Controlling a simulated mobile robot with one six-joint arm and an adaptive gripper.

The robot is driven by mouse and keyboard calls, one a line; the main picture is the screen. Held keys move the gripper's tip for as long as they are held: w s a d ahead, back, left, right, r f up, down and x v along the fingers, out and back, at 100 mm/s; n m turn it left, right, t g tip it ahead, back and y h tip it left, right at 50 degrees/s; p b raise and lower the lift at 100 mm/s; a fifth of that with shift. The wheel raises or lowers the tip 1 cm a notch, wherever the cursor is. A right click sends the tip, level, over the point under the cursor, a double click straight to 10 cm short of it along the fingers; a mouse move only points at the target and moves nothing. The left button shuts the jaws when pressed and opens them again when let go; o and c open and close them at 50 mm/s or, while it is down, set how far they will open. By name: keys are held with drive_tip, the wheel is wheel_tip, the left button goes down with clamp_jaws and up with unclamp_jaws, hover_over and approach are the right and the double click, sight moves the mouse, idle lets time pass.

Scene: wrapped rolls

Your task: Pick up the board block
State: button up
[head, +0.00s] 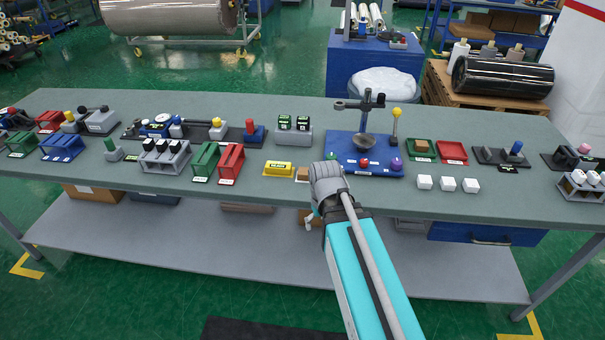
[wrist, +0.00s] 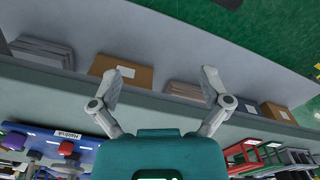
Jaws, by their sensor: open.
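Two brown blocks could be the board block, and I cannot tell which from the pictures. One brown block (head: 302,173) sits near the table's front edge, just right of the yellow block (head: 278,168) and left of my wrist. Another brown block (head: 423,146) lies in a green tray (head: 418,156) at the right. My gripper (head: 309,220) is at the table's front edge, partly hidden by my arm. In the wrist view, my gripper (wrist: 162,88) has its two fingers spread wide with nothing between them. Neither brown block is clear in that view.
A blue base (head: 345,163) with a dark post and coloured knobs stands right behind my wrist. White cubes (head: 443,184) sit right of my arm; red (head: 231,164) and green stands are at the left. Below, a lower shelf holds cardboard boxes (wrist: 125,72).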

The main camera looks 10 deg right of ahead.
sight(307, 171)
drive_tip(key=w+r+n+p, duration=0.3)
drive_tip(key=w+n, duration=0.1)
drive_tip(key=w, duration=0.4)
drive_tip(key=w+r+n+p, duration=0.3)
drive_tip(key=w+r+n, duration=0.1)
drive_tip(key=w, duration=0.5)
drive_tip(key=w+d+r+n+p, duration=0.1)
drive_tip(key=w+r+n+p, duration=0.2)
drive_tip(key=w, duration=0.6)
drive_tip(key=shift+w+r+n+p, duration=0.2)
drive_tip(key=shift+n+p, duration=0.25)
drive_tip(key=shift+n, duration=0.75)
drive_tip(key=shift+d+f, duration=0.1)
drive_tip(key=shift+f, duration=0.05)
wheel_tip(307, 171, down, 8)
drive_tip(key=b, duration=0.8)
drive_tip(key=shift+f+b, duration=0.2)
drive_tip(key=shift+b, duration=0.1)
drive_tip(key=shift+w+f+b, duration=0.1)
drive_tip(key=shift+f+b, duration=2.5)
drive_tip(key=c, duration=1.2)
